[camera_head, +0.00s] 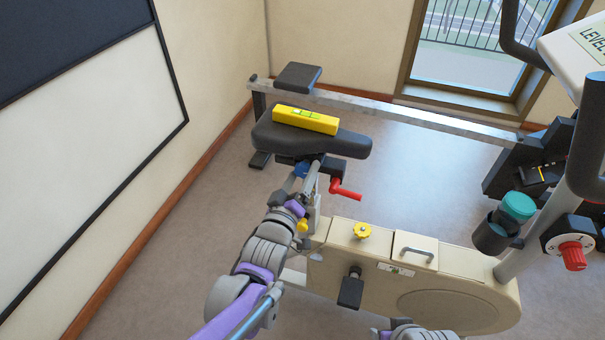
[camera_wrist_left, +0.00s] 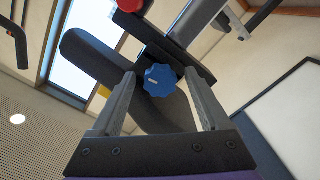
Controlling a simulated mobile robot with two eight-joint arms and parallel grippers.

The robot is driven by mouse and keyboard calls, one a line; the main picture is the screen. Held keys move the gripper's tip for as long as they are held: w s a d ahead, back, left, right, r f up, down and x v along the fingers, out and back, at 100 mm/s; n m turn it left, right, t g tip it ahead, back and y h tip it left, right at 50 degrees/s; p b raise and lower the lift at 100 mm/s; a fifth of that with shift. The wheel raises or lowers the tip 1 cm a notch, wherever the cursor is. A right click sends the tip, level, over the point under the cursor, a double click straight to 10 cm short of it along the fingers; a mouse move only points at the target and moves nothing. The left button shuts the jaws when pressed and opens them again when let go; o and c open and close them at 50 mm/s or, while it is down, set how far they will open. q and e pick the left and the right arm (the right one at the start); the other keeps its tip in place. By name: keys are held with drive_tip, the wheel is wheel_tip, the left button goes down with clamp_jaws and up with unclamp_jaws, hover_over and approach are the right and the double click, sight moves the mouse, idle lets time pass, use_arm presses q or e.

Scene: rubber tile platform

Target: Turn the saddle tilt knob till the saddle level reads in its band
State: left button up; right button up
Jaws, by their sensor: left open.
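A black saddle (camera_head: 345,146) tops the seat post of a beige exercise bike, with a yellow level (camera_head: 306,120) lying on it. The level's green vial is too small to read. A blue tilt knob (camera_wrist_left: 160,80) sits under the saddle. It also shows as a small blue patch in the head view (camera_head: 300,171), mostly hidden by my gripper. My left gripper (camera_head: 309,182) is below the saddle. In the left wrist view its open fingers stand on either side of the blue knob, and I cannot tell whether they touch it. My right gripper is out of view.
A red lever (camera_head: 344,189) sticks out just right of the left gripper. A teal-lidded bottle (camera_head: 516,207) and a red dial (camera_head: 573,256) are at right. A rower rail (camera_head: 420,115) runs behind.

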use_arm(q)
drive_tip(key=shift+w+d, duration=0.15)
drive_tip(key=shift+w, duration=0.25)
clamp_jaws()
idle(0.4)
drive_tip(key=m+p, duration=0.2)
drive_tip(key=m, duration=0.4)
drive_tip(key=shift+m, duration=0.3)
drive_tip(key=m+p, duration=0.1)
drive_tip(key=m, duration=0.2)
drive_tip(key=shift+a+m+p, duration=0.2)
drive_tip(key=shift+m+p, duration=0.45)
drive_tip(key=shift+m, duration=1.15)
